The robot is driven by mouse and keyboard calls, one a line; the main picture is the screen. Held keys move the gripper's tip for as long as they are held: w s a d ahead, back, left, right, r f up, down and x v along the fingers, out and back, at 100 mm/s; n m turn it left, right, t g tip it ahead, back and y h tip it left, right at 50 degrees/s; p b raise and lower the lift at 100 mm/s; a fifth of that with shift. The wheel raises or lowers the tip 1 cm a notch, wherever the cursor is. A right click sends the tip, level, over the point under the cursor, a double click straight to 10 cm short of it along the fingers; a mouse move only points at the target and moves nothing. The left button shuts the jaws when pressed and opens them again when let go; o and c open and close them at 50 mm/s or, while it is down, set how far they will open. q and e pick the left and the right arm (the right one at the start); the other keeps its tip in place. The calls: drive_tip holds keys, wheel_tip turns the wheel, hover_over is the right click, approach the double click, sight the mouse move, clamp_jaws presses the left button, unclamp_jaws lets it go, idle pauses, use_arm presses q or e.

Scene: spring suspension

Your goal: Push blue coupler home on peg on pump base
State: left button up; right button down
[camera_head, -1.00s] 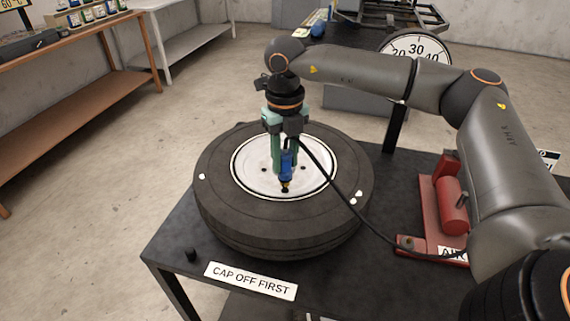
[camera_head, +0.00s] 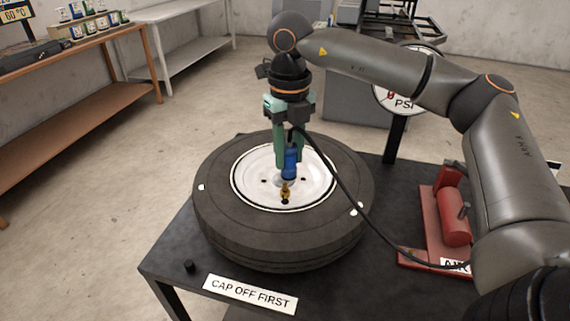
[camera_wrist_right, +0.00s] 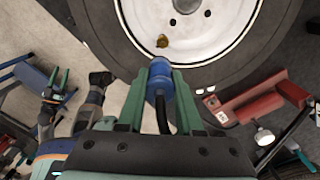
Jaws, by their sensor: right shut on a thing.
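My right gripper (camera_head: 289,165) is shut on the blue coupler (camera_head: 291,160), which has a black hose on it. It holds the coupler upright above the white wheel hub, close over the brass valve (camera_head: 285,190). In the right wrist view the coupler (camera_wrist_right: 161,70) shows between the green fingers, apart from the valve (camera_wrist_right: 162,41). The red pump base (camera_head: 418,258) is on the table at the right, away from the coupler. A short grey peg (camera_head: 464,210) shows beside its red cylinder. My left gripper (camera_wrist_right: 57,82) shows only in the right wrist view, with its fingers apart and empty.
The tire (camera_head: 225,225) lies flat on the dark table (camera_head: 165,262). The hose (camera_head: 352,212) runs across it to the pump. A PSI gauge (camera_head: 390,100) stands behind, partly hidden by my arm. A black cap (camera_head: 189,266) and a "CAP OFF FIRST" sign (camera_head: 250,293) are in front.

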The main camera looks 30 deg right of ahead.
drive_tip(key=s+a+r+p, duration=0.2)
drive_tip(key=s+r, duration=0.8)
drive_tip(key=s, duration=0.1)
drive_tip(key=shift+s+a+r+p, duration=0.2)
drive_tip(key=shift+s+p, duration=0.1)
